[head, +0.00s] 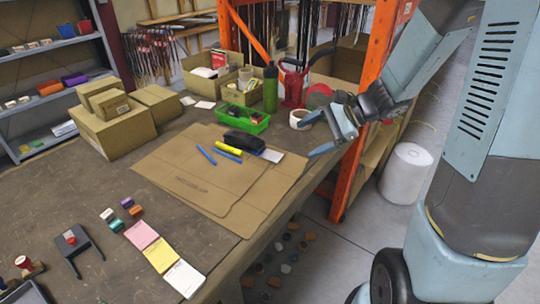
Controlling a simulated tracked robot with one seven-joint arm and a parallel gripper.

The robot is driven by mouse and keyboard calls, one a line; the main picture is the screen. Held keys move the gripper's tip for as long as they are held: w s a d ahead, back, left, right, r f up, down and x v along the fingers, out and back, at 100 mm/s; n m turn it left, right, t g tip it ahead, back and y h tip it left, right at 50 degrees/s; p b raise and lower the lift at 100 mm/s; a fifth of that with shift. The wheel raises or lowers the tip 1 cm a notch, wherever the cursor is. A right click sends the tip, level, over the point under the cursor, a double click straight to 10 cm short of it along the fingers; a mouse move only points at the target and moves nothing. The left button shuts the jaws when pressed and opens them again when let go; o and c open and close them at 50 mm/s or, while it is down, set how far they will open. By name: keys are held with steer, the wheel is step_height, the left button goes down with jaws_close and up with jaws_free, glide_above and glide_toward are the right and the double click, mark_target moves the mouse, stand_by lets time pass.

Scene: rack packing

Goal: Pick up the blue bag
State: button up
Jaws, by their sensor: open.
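I cannot clearly make out a blue bag. A dark pouch-like item (244,141), black or very dark blue, lies on the flat cardboard (225,185) on the workbench. A small blue item (66,31) sits on the shelf at the far left, too small to identify. My gripper (315,135) is open and empty above the bench's right edge, its fingers pointing left. It is to the right of the dark pouch and apart from it, near a roll of tape (299,119).
A green crate (255,126), a green bottle (270,88) and a red tool (293,85) stand at the back. Cardboard boxes (112,128) stand at left. Blue and yellow markers (228,150) lie beside the pouch. An orange rack post (365,95) rises behind my gripper.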

steer(key=w+f+m+t+y, duration=0.1)
steer(key=w+f+m+t, duration=0.2)
steer(key=w+f+m, duration=0.4)
steer(key=m+t, duration=0.3)
steer(key=m, duration=0.2)
glide_toward(277, 155)
steer(key=x, duration=0.3)
steer(key=shift+w+a+f, duration=0.1)
steer(key=shift+a+f, duration=0.15)
steer(key=shift+a, duration=0.05)
steer(key=shift+x, duration=2.85)
steer(key=shift+w+d, duration=0.1)
steer(key=c, duration=1.2)
steer(key=shift+r, duration=0.15)
